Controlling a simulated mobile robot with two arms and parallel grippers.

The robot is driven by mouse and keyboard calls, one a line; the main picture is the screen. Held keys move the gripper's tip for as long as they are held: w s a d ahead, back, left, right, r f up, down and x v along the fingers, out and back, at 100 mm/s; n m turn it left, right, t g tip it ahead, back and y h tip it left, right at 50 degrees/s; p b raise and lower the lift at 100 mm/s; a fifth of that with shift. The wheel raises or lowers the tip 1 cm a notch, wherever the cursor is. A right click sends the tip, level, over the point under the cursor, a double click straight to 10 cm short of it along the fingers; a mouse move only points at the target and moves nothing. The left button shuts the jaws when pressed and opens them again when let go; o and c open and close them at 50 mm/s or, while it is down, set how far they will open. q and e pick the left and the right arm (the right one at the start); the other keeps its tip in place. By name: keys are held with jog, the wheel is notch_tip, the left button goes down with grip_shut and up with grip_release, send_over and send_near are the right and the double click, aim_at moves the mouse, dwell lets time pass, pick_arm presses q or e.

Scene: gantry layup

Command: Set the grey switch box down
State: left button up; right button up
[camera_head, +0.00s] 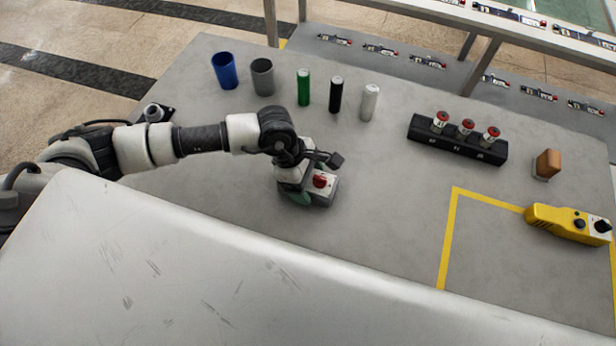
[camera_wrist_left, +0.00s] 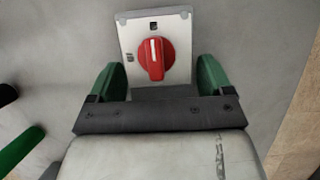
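The grey switch box (camera_head: 325,188) has a light grey face and a red rotary knob. It is near the middle of the table in the head view, low over or on the surface; I cannot tell whether it touches. My left gripper (camera_head: 306,190) is at the box from its left side. The box's lower end is partly hidden by the gripper. My right gripper does not show.
A blue cup (camera_head: 224,71), a grey cup (camera_head: 262,77) and green (camera_head: 303,88), black (camera_head: 336,95) and white (camera_head: 369,102) cylinders stand behind. Right are a black rack (camera_head: 457,144), a brown block (camera_head: 547,164), a yellow control box (camera_head: 566,223) and yellow floor-style tape (camera_head: 449,235) around bare table.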

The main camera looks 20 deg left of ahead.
pick_arm(q)
jog(key=shift+o, duration=0.5)
jog(key=shift+r, duration=0.1)
jog(key=shift+r, duration=0.15)
jog(key=b+v, duration=0.1)
jog(key=v, duration=1)
jog(key=shift+a+r, duration=0.15)
jog(key=shift+r, duration=0.25)
